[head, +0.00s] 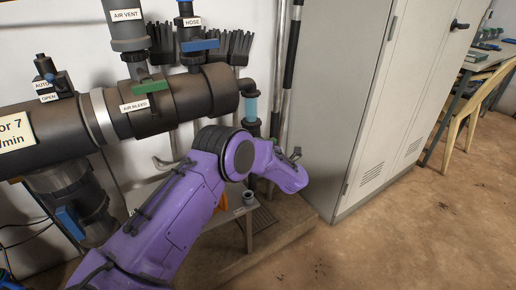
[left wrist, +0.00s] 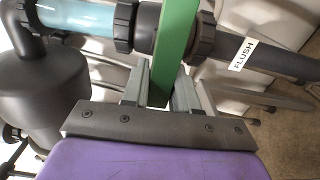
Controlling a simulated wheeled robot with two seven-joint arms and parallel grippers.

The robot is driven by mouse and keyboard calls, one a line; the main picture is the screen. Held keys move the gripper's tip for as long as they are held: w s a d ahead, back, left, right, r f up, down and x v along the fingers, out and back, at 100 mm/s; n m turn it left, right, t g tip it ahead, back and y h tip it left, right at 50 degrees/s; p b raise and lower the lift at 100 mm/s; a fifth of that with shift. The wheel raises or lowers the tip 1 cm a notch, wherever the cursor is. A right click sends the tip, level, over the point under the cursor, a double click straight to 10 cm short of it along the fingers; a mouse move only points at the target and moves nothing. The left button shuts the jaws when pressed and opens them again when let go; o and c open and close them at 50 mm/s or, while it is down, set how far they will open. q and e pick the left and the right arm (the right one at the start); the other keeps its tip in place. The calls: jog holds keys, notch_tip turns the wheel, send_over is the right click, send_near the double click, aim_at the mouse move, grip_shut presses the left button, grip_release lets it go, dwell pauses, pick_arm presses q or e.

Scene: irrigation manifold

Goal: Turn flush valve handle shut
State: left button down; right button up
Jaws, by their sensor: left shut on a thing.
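The flush valve handle (left wrist: 176,38) is a long flat green bar in the left wrist view. It stands across a dark pipe, beside a white FLUSH label (left wrist: 243,54). My left gripper (left wrist: 161,86) is shut on this handle, with one grey finger on each side of it. In the head view my purple left arm reaches over the manifold's right end, and the gripper's hold on the handle cannot be made out there. The flush valve is hidden or unclear in that view. My right gripper is not in view.
The manifold pipe (head: 186,98) carries a green air bleed handle (head: 150,87) and a blue hose handle (head: 200,45). A clear blue tube (head: 250,107) hangs at its right end. A grey cabinet (head: 375,100) stands close on the right. Brown floor (head: 400,230) lies open in front.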

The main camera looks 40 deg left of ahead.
pick_arm(q)
jog(key=c, duration=1)
grip_release()
jog(key=shift+o, duration=0.2)
jog(key=shift+d, duration=0.1)
jog(key=p+v, duration=0.1)
jog(key=v, duration=0.9)
jog(key=shift+d, duration=0.2)
jog(key=shift+f, duration=0.1)
